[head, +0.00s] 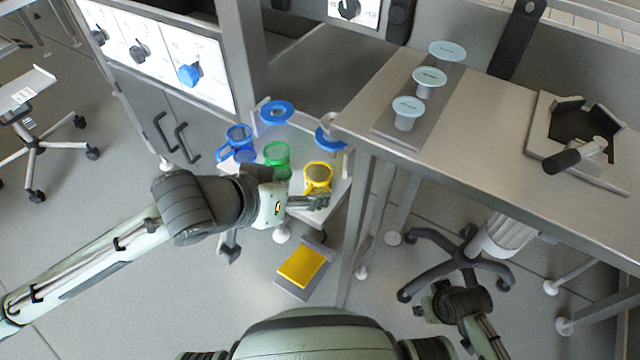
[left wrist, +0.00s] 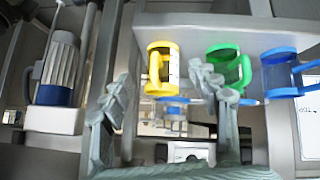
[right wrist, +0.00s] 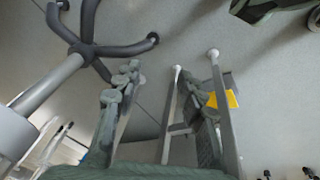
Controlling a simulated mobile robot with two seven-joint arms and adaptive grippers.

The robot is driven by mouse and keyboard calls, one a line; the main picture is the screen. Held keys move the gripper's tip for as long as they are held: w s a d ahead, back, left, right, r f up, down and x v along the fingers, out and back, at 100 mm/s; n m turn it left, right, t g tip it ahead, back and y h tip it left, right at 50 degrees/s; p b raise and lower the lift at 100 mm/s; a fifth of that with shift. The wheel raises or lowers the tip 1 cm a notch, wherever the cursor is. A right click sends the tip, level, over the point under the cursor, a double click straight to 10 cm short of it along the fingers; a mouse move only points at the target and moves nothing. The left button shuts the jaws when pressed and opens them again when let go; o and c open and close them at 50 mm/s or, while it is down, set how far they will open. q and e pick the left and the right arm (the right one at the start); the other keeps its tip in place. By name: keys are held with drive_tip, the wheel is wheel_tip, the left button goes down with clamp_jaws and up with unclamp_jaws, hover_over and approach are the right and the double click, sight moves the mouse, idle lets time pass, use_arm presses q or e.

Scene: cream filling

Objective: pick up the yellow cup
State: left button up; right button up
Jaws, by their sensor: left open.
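The yellow cup (head: 318,178) stands on a small light table, at the right end of a row of cups. My left gripper (head: 308,201) is beside it, on the near side, in the head view. In the left wrist view the yellow cup (left wrist: 160,70) shows ahead, between the spread fingers of my left gripper (left wrist: 162,80), its handle towards the camera. The left gripper is open and empty; I cannot tell whether a finger touches the cup. My right gripper (right wrist: 162,83) has its fingers apart, with nothing between them, and hangs low over the floor, far from the cup.
The green cup (head: 277,156) is close left of the yellow one, the blue cup (head: 238,142) beyond it. Blue-topped dispenser parts (head: 277,112) stand above the table. The metal bench (head: 470,124) edge is close on the right. A yellow pad (head: 303,266) lies below.

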sight(314, 191)
use_arm(q)
drive_tip(key=x, duration=0.5)
drive_tip(key=shift+w+d, duration=0.15)
drive_tip(key=shift+d, duration=0.2)
drive_tip(key=shift+r, duration=0.1)
drive_tip(key=shift+c, duration=0.2)
drive_tip(key=c, duration=0.8)
